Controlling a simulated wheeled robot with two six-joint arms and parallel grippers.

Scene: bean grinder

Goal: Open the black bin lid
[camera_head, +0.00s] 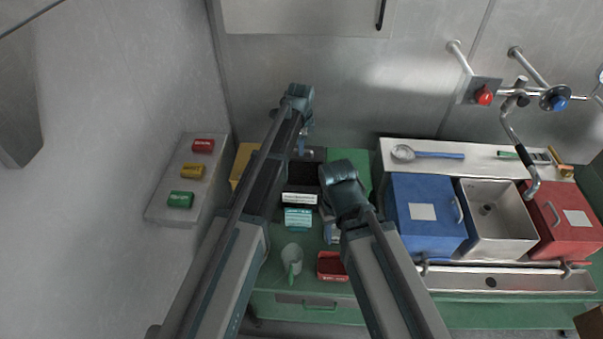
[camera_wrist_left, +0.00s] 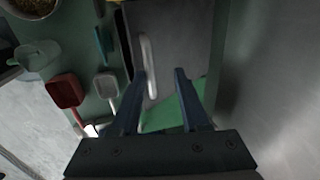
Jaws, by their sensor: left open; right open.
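The black bin (camera_head: 303,174) stands at the back of the green counter, between my two arms, with a white label on its front. In the left wrist view its dark lid (camera_wrist_left: 180,35) carries a pale bar handle (camera_wrist_left: 148,62). My left gripper (camera_head: 303,148) is above the bin, pointing down. In the left wrist view its open fingers (camera_wrist_left: 160,74) straddle the near end of the handle, which lies close to the left finger; contact cannot be told. My right gripper (camera_head: 331,232) hangs low in front of the bin, mostly hidden by its own wrist.
A yellow bin (camera_head: 243,160) and a green bin (camera_head: 350,158) flank the black one. A blue box (camera_head: 425,232), sink and red box (camera_head: 565,215) are at right.

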